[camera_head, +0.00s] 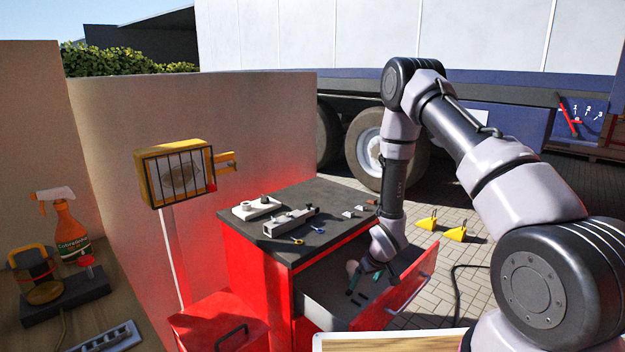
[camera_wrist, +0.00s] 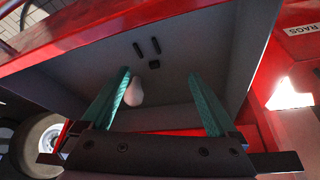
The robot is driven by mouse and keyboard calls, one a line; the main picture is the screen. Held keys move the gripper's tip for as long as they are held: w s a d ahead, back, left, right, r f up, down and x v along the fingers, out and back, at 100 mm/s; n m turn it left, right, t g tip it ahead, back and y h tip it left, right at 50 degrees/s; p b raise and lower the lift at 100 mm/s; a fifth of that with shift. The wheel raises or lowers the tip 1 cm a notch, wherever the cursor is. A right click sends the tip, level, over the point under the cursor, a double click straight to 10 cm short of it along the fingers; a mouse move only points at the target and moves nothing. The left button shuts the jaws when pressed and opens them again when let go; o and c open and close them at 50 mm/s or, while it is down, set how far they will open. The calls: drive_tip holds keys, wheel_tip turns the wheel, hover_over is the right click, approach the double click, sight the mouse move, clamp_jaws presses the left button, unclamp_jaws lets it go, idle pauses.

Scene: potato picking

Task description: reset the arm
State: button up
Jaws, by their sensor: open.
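My arm reaches from the right of the head view, bent at a high elbow, and its wrist points down into an open red drawer (camera_head: 408,290). My gripper (camera_head: 353,284) is low inside the drawer, small and partly shaded. In the wrist view my gripper (camera_wrist: 157,75) has two teal fingers spread wide apart. A pale, rounded, potato-like object (camera_wrist: 134,92) shows between them, close beside the left finger; I cannot tell whether they touch. Several small dark marks or items (camera_wrist: 148,47) are on the grey drawer floor.
The dark cabinet top (camera_head: 330,205) holds grey metal parts (camera_head: 290,219) and small tools. A yellow caged lamp (camera_head: 178,175) stands left. A bench with a spray bottle (camera_head: 68,228) is far left. Yellow wedges (camera_head: 455,233) lie on paving before a truck (camera_head: 460,115).

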drive_tip(key=d+r+m+t+h, duration=0.1)
drive_tip(key=d+r+m, duration=0.15)
drive_tip(key=r, duration=1.45)
drive_tip(key=d+r+m+t, duration=0.15)
drive_tip(key=d+r, duration=0.25)
drive_tip(key=r, duration=1.2)
drive_tip(key=s+d+r+m, duration=0.1)
drive_tip(key=s+r, duration=0.5)
drive_tip(key=r, duration=0.2)
drive_tip(key=s+d+r+m, duration=0.1)
drive_tip(key=s+r+m, duration=0.1)
drive_tip(key=s+r, duration=0.75)
drive_tip(key=s, duration=0.3)
drive_tip(key=s+r+m+y, duration=0.1)
drive_tip(key=s+r, duration=0.3)
drive_tip(key=s, duration=0.2)
drive_tip(key=shift+a+r+m+t, duration=0.25)
drive_tip(key=shift+a+m+t, duration=0.05)
drive_tip(key=shift+t, duration=0.05)
drive_tip(key=shift+c, duration=0.3)
